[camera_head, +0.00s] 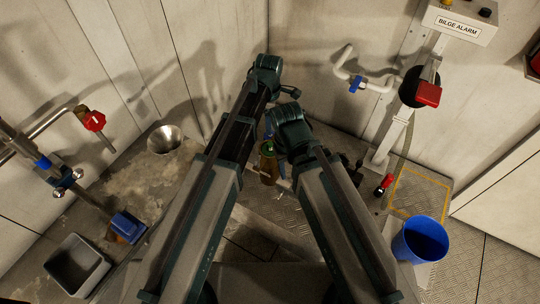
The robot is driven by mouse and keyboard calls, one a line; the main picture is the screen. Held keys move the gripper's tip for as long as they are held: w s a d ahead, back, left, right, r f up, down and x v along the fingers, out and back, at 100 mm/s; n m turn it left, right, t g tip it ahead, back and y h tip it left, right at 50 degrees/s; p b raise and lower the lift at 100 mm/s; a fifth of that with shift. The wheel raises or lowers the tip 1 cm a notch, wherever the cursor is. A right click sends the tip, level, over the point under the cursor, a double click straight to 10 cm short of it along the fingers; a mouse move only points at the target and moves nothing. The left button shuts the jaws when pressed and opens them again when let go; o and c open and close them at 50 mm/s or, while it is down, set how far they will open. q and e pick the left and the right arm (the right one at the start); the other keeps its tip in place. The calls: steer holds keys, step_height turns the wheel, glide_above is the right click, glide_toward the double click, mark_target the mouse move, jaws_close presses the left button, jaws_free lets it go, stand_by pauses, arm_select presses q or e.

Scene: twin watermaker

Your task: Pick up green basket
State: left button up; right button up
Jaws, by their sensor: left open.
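A small green-brown container (268,165) stands low between my two arms, partly hidden by them. It is the only greenish object on the floor, and I cannot tell for sure that it is the basket. My left gripper (268,138) is open, close above or beside this container, largely hidden among the dark arm links. I cannot tell if it touches the container. My right arm reaches forward from the right, and its gripper is not clearly visible behind its own links.
A blue bucket (420,239) stands at the right, a grey bin (76,265) at the lower left. A metal funnel (165,139) is at the left wall. Pipes with a red valve (94,120) and a bilge alarm box (459,22) flank the corner. A red-topped item (384,184) is right of my arms.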

arm_select(q)
steer(key=b, duration=0.6)
glide_above(270, 143)
step_height(270, 143, down, 7)
steer(key=shift+a+f, duration=0.1)
steer(key=shift+a, duration=0.05)
step_height(270, 143, down, 5)
steer(key=b, duration=0.5)
steer(key=shift+f+b, duration=0.15)
steer(key=shift+b, duration=0.2)
jaws_close()
